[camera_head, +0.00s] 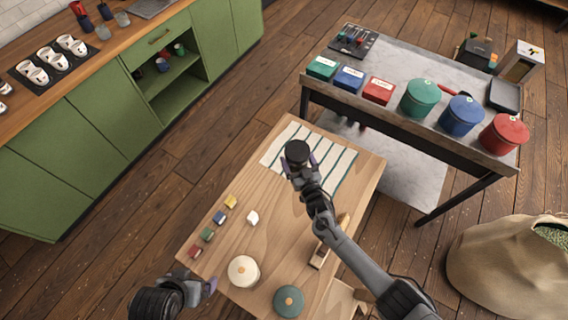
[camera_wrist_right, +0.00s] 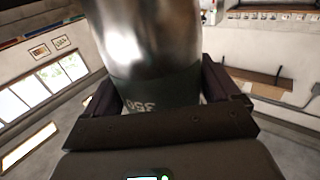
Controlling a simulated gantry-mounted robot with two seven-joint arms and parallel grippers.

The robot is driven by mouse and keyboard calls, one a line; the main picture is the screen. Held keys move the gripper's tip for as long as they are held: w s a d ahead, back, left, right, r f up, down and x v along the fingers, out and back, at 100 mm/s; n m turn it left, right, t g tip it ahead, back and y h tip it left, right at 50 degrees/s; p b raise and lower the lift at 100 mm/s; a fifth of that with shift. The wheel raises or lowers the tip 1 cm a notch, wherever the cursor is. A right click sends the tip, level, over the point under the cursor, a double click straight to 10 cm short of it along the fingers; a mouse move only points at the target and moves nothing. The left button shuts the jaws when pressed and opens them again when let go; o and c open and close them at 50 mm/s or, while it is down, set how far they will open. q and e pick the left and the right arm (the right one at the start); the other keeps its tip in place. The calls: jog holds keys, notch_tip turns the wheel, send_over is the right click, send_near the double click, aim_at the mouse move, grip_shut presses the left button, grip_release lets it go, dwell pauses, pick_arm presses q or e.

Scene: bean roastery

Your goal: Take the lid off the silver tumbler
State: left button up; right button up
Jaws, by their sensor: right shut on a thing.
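The silver tumbler (camera_wrist_right: 150,40) fills the upper middle of the right wrist view, with a shiny metal body and a dark green printed band. My right gripper (camera_wrist_right: 165,95) is shut on it, with a finger on each side of the band. In the head view a dark round end (camera_head: 298,151), which looks like the lid, shows at the right gripper (camera_head: 301,168), over the striped cloth. The silver body is hidden there. My left gripper (camera_head: 203,288) is at the lower left, apart from the tumbler; its finger opening is unclear.
The wooden table (camera_head: 270,210) holds a striped cloth (camera_head: 340,165), small coloured blocks (camera_head: 208,234), a white block (camera_head: 252,217), a cream lidded pot (camera_head: 243,271) and a green one (camera_head: 288,301). A wooden tool (camera_head: 320,256) lies beside my right arm. The middle is fairly clear.

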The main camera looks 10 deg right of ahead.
jog(key=shift+w+d+r, duration=0.1)
jog(key=shift+d+r, duration=0.25)
jog(key=shift+d, duration=0.2)
jog(key=shift+w+d+r, duration=0.1)
jog(key=shift+d+r, duration=0.25)
jog(key=shift+d, duration=0.2)
jog(key=o, duration=0.5)
jog(key=shift+s, duration=0.1)
jog(key=c, duration=0.9)
